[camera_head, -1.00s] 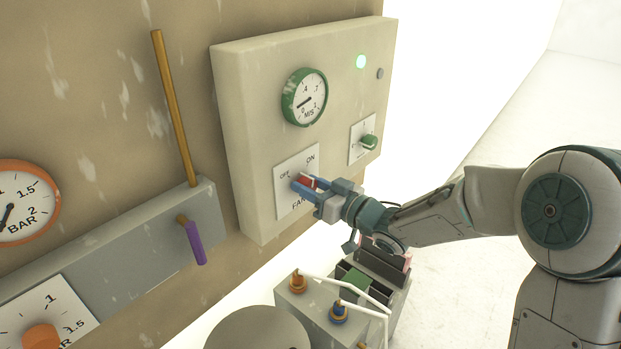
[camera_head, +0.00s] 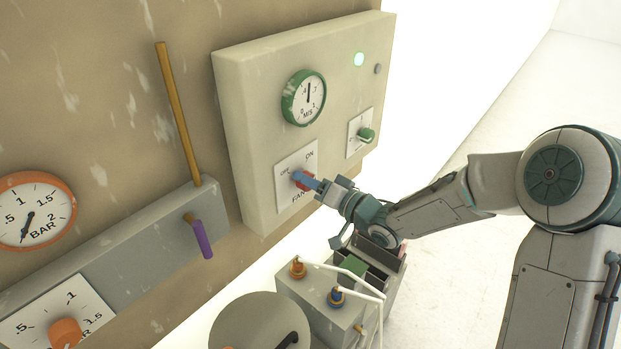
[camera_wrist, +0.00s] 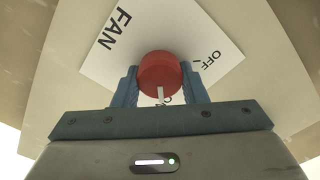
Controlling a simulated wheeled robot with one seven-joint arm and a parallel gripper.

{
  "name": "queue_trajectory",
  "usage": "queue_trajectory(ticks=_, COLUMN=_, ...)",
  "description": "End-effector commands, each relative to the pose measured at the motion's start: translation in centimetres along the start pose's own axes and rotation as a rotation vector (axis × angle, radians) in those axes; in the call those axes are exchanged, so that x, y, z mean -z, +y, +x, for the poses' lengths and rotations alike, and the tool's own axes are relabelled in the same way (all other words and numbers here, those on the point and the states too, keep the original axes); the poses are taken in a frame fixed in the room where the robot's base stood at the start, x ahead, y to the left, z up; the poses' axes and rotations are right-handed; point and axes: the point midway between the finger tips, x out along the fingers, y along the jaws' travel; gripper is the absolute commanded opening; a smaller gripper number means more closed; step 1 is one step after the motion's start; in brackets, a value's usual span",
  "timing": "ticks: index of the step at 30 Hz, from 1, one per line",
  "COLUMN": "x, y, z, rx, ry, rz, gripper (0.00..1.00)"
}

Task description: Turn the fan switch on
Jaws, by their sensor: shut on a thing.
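The red fan switch knob (camera_head: 301,184) sits on a white plate (camera_head: 283,205) marked OFF, ON and FAN, on a pale control box. In the wrist view the knob (camera_wrist: 158,69) is between my blue fingers, and its white mark points toward the partly hidden ON label, away from OFF. My gripper (camera_head: 310,181) is shut on the knob; it also shows in the wrist view (camera_wrist: 160,85). The green-rimmed M/S gauge (camera_head: 303,97) above has its needle pointing nearly straight up.
A green knob (camera_head: 366,134) is on a plate right of the fan switch. A purple-handled lever (camera_head: 201,238) and a BAR gauge (camera_head: 33,212) are at left. A grey unit with white pipes (camera_head: 326,302) stands below my gripper.

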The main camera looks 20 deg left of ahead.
Motion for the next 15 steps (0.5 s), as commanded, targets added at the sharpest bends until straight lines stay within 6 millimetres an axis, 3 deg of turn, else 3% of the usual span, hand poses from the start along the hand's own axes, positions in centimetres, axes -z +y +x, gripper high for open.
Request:
queue_trajectory(ticks=13, x=-0.05, y=-0.05, z=0.02, rx=0.002, ry=-0.001, rz=0.011, gripper=0.16)
queue_trajectory(ticks=14, x=-0.06, y=-0.06, z=0.02, rx=0.002, ry=-0.001, rz=0.011, gripper=0.47)
queue_trajectory(ticks=15, x=-0.06, y=-0.06, z=0.02, rx=0.002, ry=-0.001, rz=0.011, gripper=0.58)
